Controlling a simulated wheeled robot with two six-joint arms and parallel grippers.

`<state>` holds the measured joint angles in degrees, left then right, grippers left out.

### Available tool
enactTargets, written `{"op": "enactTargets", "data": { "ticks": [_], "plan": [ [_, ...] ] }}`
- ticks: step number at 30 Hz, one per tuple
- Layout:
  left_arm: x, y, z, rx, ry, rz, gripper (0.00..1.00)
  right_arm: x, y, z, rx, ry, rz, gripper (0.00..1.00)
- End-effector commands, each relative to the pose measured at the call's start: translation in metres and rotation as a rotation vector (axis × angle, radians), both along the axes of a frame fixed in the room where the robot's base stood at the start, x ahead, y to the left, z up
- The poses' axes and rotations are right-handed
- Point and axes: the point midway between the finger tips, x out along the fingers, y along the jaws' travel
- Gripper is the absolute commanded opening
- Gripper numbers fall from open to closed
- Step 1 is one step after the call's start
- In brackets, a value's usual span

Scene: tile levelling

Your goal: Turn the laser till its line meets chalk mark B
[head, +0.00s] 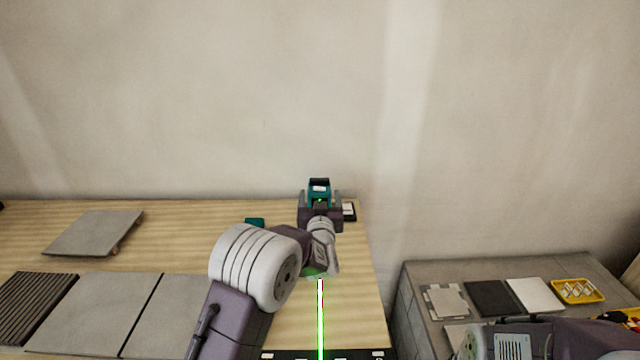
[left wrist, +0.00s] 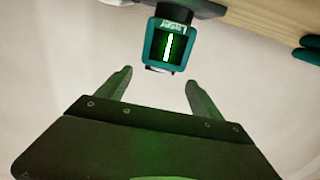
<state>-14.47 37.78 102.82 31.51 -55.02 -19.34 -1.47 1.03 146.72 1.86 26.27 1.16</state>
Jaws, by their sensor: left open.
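The laser (head: 319,186) is a teal and black box at the far edge of the wooden table; it also shows in the left wrist view (left wrist: 171,42), with a lit green window. Its bright green line (head: 320,320) runs down the tabletop to the bottom edge of the head view. My left gripper (head: 320,198) is open at the laser. In the left wrist view the laser lies just beyond the fingertips, between them, with no clear contact. A dark strip with white marks (head: 290,355) is cut off at the bottom; I cannot tell which mark is B. My right gripper is out of view.
Grey tiles (head: 95,312) lie at the left, with one raised tile (head: 95,232) behind them. A grey side table (head: 420,272) at the right holds tiles and a yellow tray (head: 578,291).

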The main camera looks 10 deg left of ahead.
Motion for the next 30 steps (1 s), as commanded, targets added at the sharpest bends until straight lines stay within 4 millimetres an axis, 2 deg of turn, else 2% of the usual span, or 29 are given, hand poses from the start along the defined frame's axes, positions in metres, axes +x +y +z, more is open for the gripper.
{"op": "enactTargets", "data": {
  "ticks": [1, 3, 4, 9, 13, 21, 27, 28, 30],
  "plan": [
    [0.011, 0.003, 0.008, 0.001, 0.001, 0.003, 0.76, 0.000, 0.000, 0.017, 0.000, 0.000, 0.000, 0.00],
    [0.027, 0.007, 0.007, 0.001, 0.001, 0.002, 0.76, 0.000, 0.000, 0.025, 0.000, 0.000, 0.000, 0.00],
    [0.033, 0.007, 0.001, -0.001, -0.001, 0.002, 0.76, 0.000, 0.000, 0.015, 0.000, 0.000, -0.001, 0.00],
    [0.057, 0.012, 0.000, 0.000, 0.000, 0.001, 0.76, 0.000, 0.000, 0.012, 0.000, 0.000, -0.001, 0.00],
    [0.066, 0.013, 0.000, 0.000, 0.001, 0.000, 0.76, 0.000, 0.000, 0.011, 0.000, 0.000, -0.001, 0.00],
    [0.068, 0.014, 0.001, 0.000, 0.000, 0.000, 0.76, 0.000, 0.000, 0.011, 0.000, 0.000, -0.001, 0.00],
    [0.067, 0.014, 0.001, 0.000, 0.001, 0.000, 0.21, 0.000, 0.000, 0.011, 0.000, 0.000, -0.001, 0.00],
    [0.067, 0.014, 0.001, 0.000, 0.001, 0.000, 0.14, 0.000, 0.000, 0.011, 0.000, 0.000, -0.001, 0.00],
    [0.067, 0.014, 0.000, 0.000, 0.001, -0.003, 0.14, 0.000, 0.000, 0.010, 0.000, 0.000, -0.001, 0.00]
  ]
}}
